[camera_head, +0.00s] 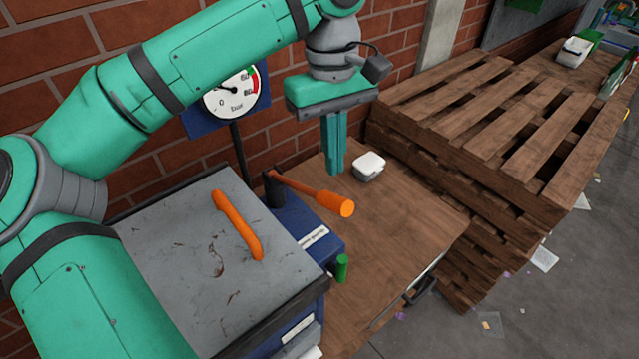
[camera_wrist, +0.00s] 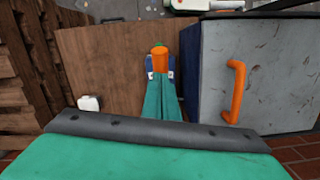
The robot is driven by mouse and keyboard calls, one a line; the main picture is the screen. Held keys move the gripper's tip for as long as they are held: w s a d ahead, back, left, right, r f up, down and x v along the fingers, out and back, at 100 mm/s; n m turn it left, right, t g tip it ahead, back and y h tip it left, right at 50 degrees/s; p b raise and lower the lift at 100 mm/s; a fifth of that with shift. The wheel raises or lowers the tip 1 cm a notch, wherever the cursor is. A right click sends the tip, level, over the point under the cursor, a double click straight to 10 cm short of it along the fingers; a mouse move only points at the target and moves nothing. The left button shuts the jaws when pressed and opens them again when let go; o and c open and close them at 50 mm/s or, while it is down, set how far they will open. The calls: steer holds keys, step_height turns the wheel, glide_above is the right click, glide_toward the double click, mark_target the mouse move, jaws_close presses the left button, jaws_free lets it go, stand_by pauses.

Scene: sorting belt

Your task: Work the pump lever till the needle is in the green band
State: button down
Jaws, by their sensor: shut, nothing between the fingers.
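The pump lever (camera_head: 318,196) has an orange grip and slopes down to the right from a dark pivot on the blue pump (camera_head: 300,225). Its orange end also shows in the wrist view (camera_wrist: 160,58), just beyond my fingertips. The round white gauge (camera_head: 236,96) stands on a post against the wall. Its needle appears to point left, away from the green band at the upper right of the dial. My gripper (camera_head: 334,172) is shut and empty, pointing down just behind the lever; in the wrist view its fingers (camera_wrist: 161,85) are together. I cannot tell whether they touch the lever.
A grey-topped box (camera_head: 180,255) with an orange handle (camera_head: 237,225) stands left of the lever. A small white container (camera_head: 369,166) sits on the wooden bench (camera_head: 400,220). Stacked pallets (camera_head: 480,110) rise at the right. A brick wall (camera_head: 50,50) is behind.

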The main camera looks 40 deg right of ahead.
mark_target(334, 196)
steer(key=shift+w, duration=0.35)
steer(key=shift+s+r, duration=0.1)
steer(key=shift+s, duration=0.05)
steer(key=shift+f, duration=0.55)
steer(key=f, duration=0.5)
steer(key=shift+s+a+f, duration=0.1)
steer(key=shift+s, duration=0.15)
steer(key=shift+s+f, duration=0.15)
steer(key=shift+f, duration=0.25)
